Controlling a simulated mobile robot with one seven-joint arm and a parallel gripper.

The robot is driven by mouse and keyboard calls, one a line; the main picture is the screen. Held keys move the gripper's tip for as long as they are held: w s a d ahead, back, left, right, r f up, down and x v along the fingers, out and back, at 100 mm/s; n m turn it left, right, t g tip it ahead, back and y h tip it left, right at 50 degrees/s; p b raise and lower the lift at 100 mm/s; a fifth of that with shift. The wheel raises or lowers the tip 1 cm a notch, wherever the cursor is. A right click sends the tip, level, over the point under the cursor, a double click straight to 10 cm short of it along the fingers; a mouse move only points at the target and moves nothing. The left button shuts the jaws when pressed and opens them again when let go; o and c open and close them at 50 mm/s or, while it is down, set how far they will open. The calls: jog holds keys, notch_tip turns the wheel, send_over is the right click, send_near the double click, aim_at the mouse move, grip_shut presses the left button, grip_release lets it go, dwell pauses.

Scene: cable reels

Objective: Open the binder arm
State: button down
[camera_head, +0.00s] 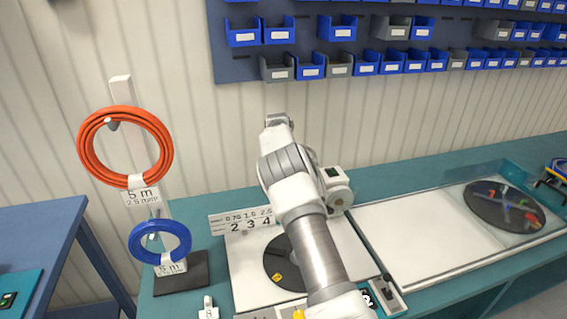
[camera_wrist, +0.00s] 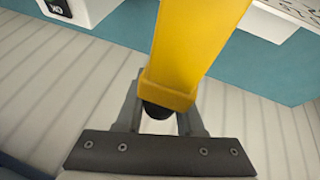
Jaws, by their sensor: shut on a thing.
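In the wrist view my gripper (camera_wrist: 158,124) is shut on a yellow bar (camera_wrist: 200,45), near the bar's dark end. The bar, which looks like the binder arm's handle, runs up and slightly right from between the fingers. In the head view a small bit of yellow (camera_head: 298,314) shows at the bottom edge beside my arm, and it may be the same bar. My gripper is hidden there by my arm, which reaches across the white binding machine (camera_head: 243,285). The rest of the binder arm cannot be made out.
A dark round disc (camera_head: 271,259) lies on the machine, partly behind my arm. An orange cable coil (camera_head: 88,150) and a blue coil (camera_head: 137,243) hang on a stand at left. Another disc (camera_head: 505,206) with coloured pieces is at far right. Blue and grey bins (camera_head: 311,66) line the wall.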

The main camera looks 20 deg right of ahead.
jog(key=shift+s+a+f, duration=0.1)
jog(key=shift+s+f, duration=0.05)
jog(key=shift+f, duration=0.35)
jog(key=c, duration=1)
grip_release()
jog(key=o, duration=0.5)
jog(key=shift+c, duration=0.2)
jog(key=shift+r, duration=0.25)
jog(key=shift+r, duration=0.1)
jog(key=b+v, duration=0.3)
jog(key=v, duration=1.4)
jog(key=shift+r, duration=0.1)
jog(key=shift+c, duration=0.2)
